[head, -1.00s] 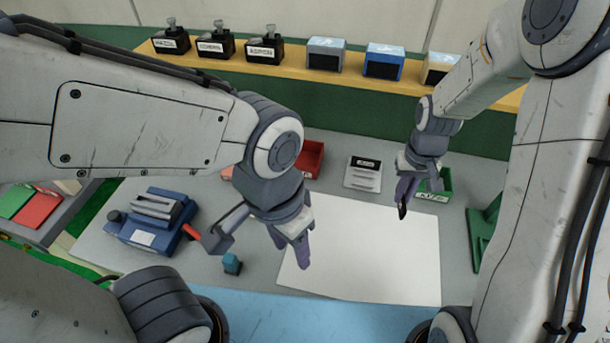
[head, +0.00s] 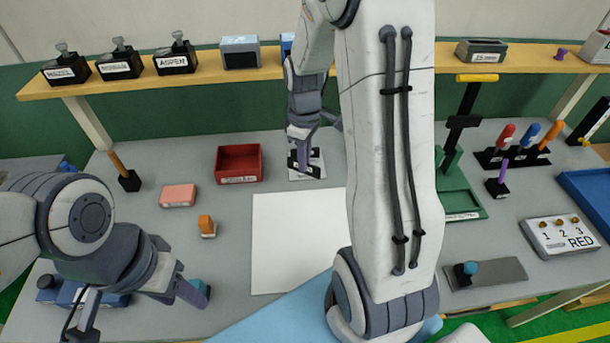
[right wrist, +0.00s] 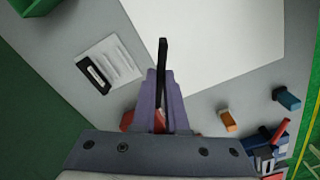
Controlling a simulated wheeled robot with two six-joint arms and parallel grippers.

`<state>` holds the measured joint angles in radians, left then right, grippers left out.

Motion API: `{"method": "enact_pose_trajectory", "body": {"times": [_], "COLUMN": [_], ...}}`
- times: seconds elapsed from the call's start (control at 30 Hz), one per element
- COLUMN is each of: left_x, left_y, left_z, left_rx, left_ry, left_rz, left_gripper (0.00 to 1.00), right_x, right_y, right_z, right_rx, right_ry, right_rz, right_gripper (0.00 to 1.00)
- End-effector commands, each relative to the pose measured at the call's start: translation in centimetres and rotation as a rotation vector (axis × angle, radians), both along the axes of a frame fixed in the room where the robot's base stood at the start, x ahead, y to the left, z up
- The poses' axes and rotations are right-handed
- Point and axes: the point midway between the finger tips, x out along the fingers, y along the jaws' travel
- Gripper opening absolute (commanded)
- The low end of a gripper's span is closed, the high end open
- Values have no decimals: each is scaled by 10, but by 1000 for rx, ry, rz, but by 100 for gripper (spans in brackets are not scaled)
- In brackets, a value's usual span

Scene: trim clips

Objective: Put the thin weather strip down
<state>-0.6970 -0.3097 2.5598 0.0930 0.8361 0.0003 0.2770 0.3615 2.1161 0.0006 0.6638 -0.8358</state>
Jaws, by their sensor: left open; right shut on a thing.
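The thin weather strip (right wrist: 162,70) is a narrow black bar in the right wrist view. My right gripper (right wrist: 162,112) is shut on it, and the strip sticks out past the fingertips. In the head view my right gripper (head: 303,150) is in front of a white labelled card (head: 312,176), with dark parts at its tips; I cannot tell strip from finger there. In the right wrist view the card (right wrist: 110,65) lies left of the strip, apart from it in the picture. My left gripper (head: 192,292) is open at lower left, partly over a blue device.
A white sheet (head: 290,235) covers the table's middle. A red bin (head: 239,163), a pink block (head: 178,195) and an orange block (head: 207,226) stand left of it. My right arm hides part of the table. A green tray (head: 458,203) and several handled tools stand right.

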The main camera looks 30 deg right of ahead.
Motion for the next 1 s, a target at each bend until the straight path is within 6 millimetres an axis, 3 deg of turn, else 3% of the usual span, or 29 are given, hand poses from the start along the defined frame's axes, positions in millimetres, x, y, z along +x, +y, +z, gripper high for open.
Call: {"method": "enact_pose_trajectory", "body": {"times": [0.1,0.3,0.57,0.73,1.0], "left_x": [0,0,0,0,0], "left_y": [0,0,0,0,0], "left_z": [-12,-23,-27,-20,-3], "left_rx": [0,0,0,0,0], "left_ry": [0,0,0,0,0], "left_rz": [0,-1,-1,-1,-1], "left_gripper": [50,50,50,50,50], "right_x": [-7,-22,-31,-10,49], "right_y": [-30,-67,-87,-81,-63], "right_z": [0,5,9,-3,-40], "right_rx": [-1,-1,0,4,2], "right_ry": [-2,-2,0,3,4], "right_rz": [151,393,550,569,568], "right_gripper": [0,0,0,0,0]}}
